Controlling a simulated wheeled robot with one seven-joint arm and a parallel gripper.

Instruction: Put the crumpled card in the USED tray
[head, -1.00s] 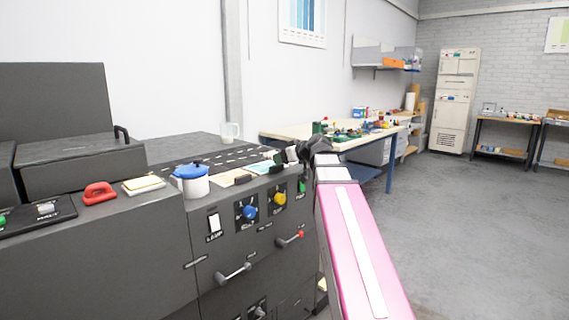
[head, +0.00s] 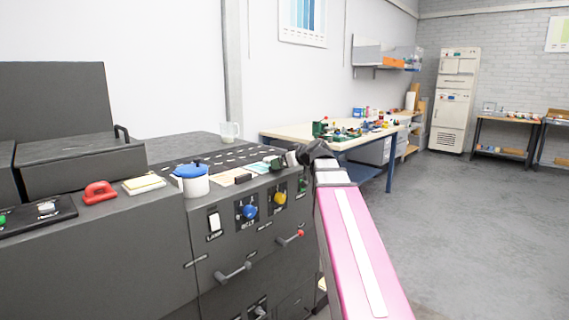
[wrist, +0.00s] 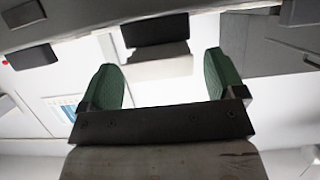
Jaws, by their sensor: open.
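My gripper (head: 272,162) is at the right end of the dark machine's top, above or beside a pale blue sheet (head: 257,169); I cannot tell its height. In the wrist view its two green fingers (wrist: 164,84) stand wide apart with nothing held between them. Beyond them is a pale block (wrist: 158,66) with a dark face, which I cannot name. A peach sheet (head: 232,178) lies left of the blue sheet. I cannot make out the crumpled card or a tray marked USED in either view.
Levers (head: 234,272) stick out in front. A cluttered workbench (head: 285,131) is behind; open floor lies right.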

